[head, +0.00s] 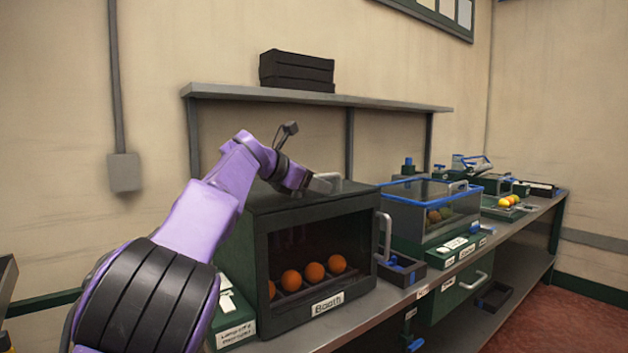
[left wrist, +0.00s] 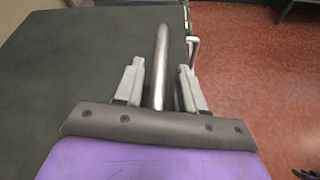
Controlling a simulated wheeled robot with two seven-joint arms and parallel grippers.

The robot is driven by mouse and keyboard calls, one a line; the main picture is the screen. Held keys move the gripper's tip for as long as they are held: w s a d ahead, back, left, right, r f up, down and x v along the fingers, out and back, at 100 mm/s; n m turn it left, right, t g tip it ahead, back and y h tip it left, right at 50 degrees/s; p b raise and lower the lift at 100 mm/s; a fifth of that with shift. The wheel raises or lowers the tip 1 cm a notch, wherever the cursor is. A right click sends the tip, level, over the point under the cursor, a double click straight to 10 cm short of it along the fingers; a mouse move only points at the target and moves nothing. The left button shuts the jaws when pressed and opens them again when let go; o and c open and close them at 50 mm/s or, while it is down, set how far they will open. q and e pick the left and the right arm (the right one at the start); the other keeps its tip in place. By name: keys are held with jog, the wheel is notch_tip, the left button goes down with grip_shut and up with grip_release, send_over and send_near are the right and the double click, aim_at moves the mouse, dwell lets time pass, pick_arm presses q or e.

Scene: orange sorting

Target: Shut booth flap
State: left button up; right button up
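The booth (head: 329,304) is a dark green box with a dark see-through front, and several oranges (head: 314,271) show behind it. A pale upright handle (head: 385,237) is at the right edge of the front. I cannot tell from here whether the flap is fully shut. My left gripper (head: 325,183) is at the top of the booth, near its upper edge. In the left wrist view its two fingers (left wrist: 160,88) stand apart on either side of a metal bar (left wrist: 161,62), with gaps on both sides. My right gripper is not in view.
A clear bin with a blue rim (head: 432,184) stands right of the booth, with a small dark tray (head: 402,270) between. A shelf (head: 320,97) with black crates (head: 297,71) runs above. Red floor (head: 590,300) lies at the right.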

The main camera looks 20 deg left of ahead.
pick_arm(q)
jog(key=shift+s+r, duration=0.15)
jog(key=shift+r, duration=0.1)
jog(key=b+v, duration=0.2)
jog(key=v, duration=0.8)
jog(key=shift+s+a+f, duration=0.1)
